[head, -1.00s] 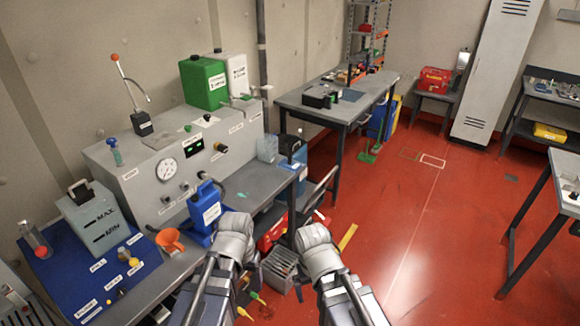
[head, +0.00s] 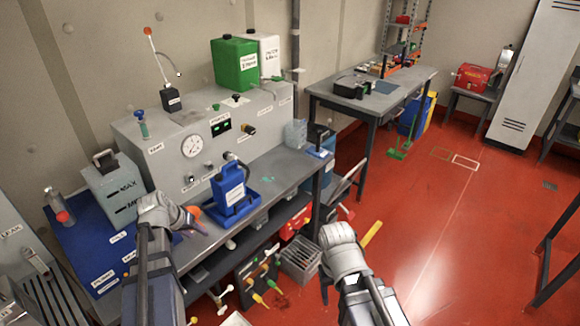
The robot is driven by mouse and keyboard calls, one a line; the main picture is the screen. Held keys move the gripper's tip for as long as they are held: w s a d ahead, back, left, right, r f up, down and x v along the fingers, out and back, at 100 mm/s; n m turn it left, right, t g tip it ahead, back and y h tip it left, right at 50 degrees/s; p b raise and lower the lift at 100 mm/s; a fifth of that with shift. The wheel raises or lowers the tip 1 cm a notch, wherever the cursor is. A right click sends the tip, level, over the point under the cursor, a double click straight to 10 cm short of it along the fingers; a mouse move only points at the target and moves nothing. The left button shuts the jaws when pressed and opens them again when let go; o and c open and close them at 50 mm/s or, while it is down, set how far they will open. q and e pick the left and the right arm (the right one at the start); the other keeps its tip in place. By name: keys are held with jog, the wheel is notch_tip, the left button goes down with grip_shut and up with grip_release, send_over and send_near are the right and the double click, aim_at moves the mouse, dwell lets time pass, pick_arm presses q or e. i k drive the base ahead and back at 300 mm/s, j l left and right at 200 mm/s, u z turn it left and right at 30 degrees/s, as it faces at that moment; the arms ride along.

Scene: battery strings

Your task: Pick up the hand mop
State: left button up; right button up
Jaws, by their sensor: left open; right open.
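A green long-handled tool (head: 400,150), which may be the hand mop, stands on the red floor beside the far workbench, its flat green foot on the floor. It is small here, so I cannot be sure. My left gripper (head: 190,222) is open over the near bench, left of the blue jug. My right gripper (head: 326,285) is open over the floor area in front of the bench. Both grippers are far from the green tool. The fingers are small and partly hidden by my wrists.
A blue jug (head: 230,190) stands on the near bench (head: 285,170). A grey crate (head: 300,260) and several coloured-handled tools are below it. The far workbench (head: 350,105) has a blue-and-yellow bin (head: 416,118) beside it. Open red floor (head: 440,220) lies to the right.

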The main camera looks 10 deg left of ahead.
aim_at(317, 152)
jog(key=i+z, duration=0.25)
jog(key=i, duration=0.25)
jog(key=i+j+z, duration=0.25)
jog(key=i, duration=0.2)
jog(key=i+j+z, duration=0.2)
jog(key=i, duration=0.3)
jog(key=i+j+z, duration=0.25)
jog(key=i+j, duration=0.05)
jog(key=i, duration=0.15)
